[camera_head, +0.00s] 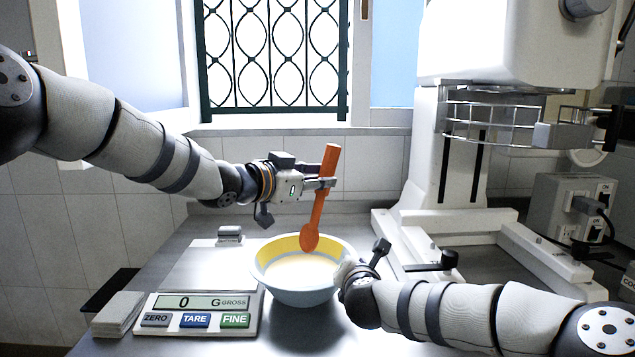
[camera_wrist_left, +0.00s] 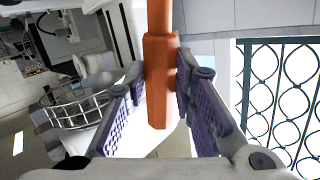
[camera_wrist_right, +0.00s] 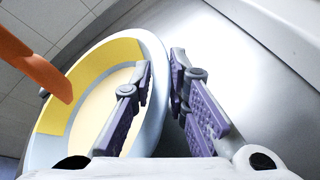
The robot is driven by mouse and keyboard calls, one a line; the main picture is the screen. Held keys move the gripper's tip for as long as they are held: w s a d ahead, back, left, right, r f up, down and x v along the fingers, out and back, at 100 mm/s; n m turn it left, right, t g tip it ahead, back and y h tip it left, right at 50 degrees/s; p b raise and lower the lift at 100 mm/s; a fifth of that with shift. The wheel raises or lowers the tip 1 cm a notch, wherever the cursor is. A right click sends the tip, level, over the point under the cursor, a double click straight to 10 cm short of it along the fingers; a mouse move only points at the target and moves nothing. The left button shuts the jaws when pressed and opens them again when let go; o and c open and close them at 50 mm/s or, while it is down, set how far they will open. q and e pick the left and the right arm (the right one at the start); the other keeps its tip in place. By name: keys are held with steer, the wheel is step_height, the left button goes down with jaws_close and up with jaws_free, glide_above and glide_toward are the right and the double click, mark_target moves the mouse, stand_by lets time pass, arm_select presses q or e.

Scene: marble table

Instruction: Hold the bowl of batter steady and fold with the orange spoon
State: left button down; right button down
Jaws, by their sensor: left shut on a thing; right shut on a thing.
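The bowl (camera_head: 303,296) is pale blue with a yellow band inside and stands on the table beside the scale. Cream batter (camera_head: 300,268) lies in it. My left gripper (camera_head: 326,184) is shut on the upper handle of the orange spoon (camera_head: 318,215), which hangs nearly upright with its head over the bowl's inside. Whether the head touches the batter is hard to tell. In the left wrist view the handle (camera_wrist_left: 158,80) sits between the purple pads. My right gripper (camera_wrist_right: 160,88) is shut on the bowl's right wall, one finger inside and one outside; the rim (camera_wrist_right: 160,70) passes between them.
A kitchen scale (camera_head: 205,310) reading 0 stands left of the bowl, with a pale stack (camera_head: 118,314) at its left. A large white mixer (camera_head: 470,200) with a wire guard stands at the right. A barred window (camera_head: 272,60) is behind.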

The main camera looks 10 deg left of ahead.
arm_select(q)
steer(key=shift+f, duration=0.15)
arm_select(e)
steer(key=shift+s+f, duration=0.1)
steer(key=shift+f, duration=0.45)
arm_select(q)
step_height(320, 180, up, 5)
steer(key=shift+f, duration=0.1)
stand_by(0.6)
arm_select(e)
steer(key=c, duration=1.6)
jaws_free()
arm_select(q)
steer(key=shift+w, duration=0.2)
arm_select(e)
steer(key=shift+o, duration=0.7)
steer(key=shift+w+r, duration=0.2)
steer(key=shift+r, duration=0.05)
arm_select(q)
steer(key=shift+s, duration=0.1)
arm_select(e)
steer(key=shift+s+r, duration=0.1)
